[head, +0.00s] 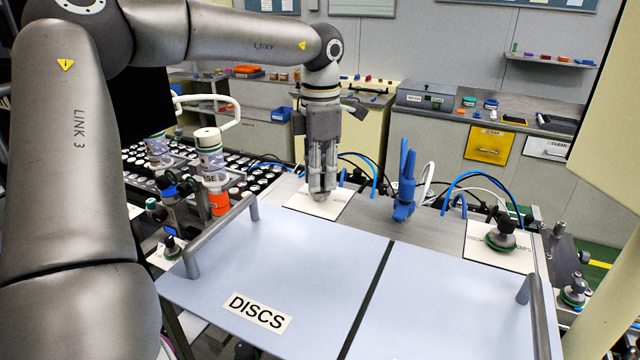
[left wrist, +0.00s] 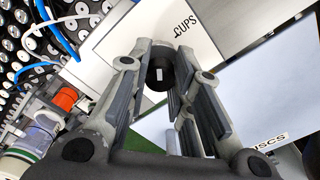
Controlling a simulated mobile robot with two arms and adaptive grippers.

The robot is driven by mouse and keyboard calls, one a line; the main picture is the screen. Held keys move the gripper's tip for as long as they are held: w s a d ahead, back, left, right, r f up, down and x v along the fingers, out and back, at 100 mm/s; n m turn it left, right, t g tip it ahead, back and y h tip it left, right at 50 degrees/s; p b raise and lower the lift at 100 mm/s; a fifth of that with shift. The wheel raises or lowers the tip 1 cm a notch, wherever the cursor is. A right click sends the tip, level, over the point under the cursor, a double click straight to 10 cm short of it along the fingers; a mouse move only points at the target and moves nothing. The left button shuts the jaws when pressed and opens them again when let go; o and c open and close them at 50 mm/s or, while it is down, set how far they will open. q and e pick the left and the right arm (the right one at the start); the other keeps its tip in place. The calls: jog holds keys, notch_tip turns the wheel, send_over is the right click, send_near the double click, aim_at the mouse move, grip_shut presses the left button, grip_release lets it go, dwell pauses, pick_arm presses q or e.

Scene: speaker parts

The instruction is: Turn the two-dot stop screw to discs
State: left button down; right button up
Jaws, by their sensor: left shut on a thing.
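My left gripper (head: 320,192) points down over a white label plate (head: 300,203) behind the left panel. Its fingers are shut around a black stop screw knob (left wrist: 158,74) with a white mark on top, seen in the left wrist view between the fingers. The word CUPS shows on the plate in that view. The fingers hide the knob in the head view, and I cannot see its dots. A second dark knob with a green ring (head: 501,236) stands on another white plate (head: 480,257) at the right. My right gripper is not in view.
Two pale blue panels with a dark gap between them fill the front; the left panel (head: 225,265) bears a DISCS label (head: 257,311) and a grey handle (head: 222,238). A blue upright part (head: 404,180) stands right of my gripper. Cables and hoses run behind.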

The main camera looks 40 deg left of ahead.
pick_arm(q)
jog(key=n+b, duration=0.1)
jog(key=n, duration=0.1)
jog(key=shift+n, duration=0.4)
jog(key=n+b, duration=0.1)
jog(key=n, duration=0.2)
jog(key=shift+n+b, duration=0.3)
jog(key=shift+b, duration=0.05)
jog(key=n, duration=0.2)
jog(key=shift+n+b, duration=0.4)
jog(key=n, duration=0.3)
jog(key=shift+r+n+b, duration=0.1)
jog(key=shift+n+b, duration=0.2)
jog(key=shift+b, duration=0.05)
jog(key=n, duration=0.6)
jog(key=shift+w, duration=0.1)
jog(key=n, duration=0.6)
jog(key=shift+a+r, duration=0.1)
jog(key=shift+n, duration=0.3)
